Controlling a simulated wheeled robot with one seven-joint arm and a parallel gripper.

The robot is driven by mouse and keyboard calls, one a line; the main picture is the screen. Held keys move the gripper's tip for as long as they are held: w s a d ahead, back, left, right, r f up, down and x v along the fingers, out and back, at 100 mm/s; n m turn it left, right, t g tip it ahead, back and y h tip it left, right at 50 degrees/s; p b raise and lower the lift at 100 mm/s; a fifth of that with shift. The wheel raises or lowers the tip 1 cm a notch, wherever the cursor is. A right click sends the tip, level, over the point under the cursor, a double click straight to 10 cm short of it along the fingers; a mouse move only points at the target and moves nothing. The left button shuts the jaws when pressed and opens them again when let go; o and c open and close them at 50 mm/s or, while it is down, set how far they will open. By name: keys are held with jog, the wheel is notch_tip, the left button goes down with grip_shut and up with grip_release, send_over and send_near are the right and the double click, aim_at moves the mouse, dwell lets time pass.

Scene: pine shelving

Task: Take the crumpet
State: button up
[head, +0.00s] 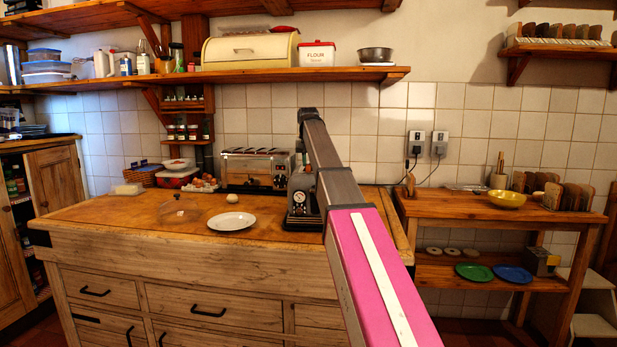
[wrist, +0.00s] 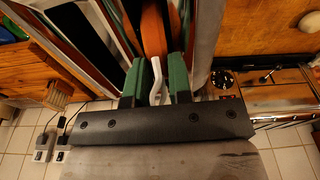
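The crumpet is most likely the small pale round thing (head: 231,198) on the wooden counter, just behind a white plate (head: 231,222). A pale round thing (wrist: 309,22), probably the same one, shows at the upper right edge of the wrist view. My gripper (wrist: 159,82) has its two green fingers apart, well to the side of it. A small white curved piece shows between the fingers; I cannot tell whether it is held or lies behind. In the head view my arm reaches up towards the wall, and the fingers cannot be made out.
A clear dome (head: 180,211) stands left of the plate. A toaster (head: 255,168) stands at the back, and a machine with a gauge (head: 300,205) stands beside my arm. A side table (head: 470,215) holds a yellow bowl (head: 507,199). The counter's front left is clear.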

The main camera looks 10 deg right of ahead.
grip_shut()
jog(key=shift+r, duration=0.15)
notch_tip(320, 180, up, 10)
dwell(0.3)
notch_tip(320, 180, up, 5)
jog(key=shift+f, duration=0.1)
dwell(0.7)
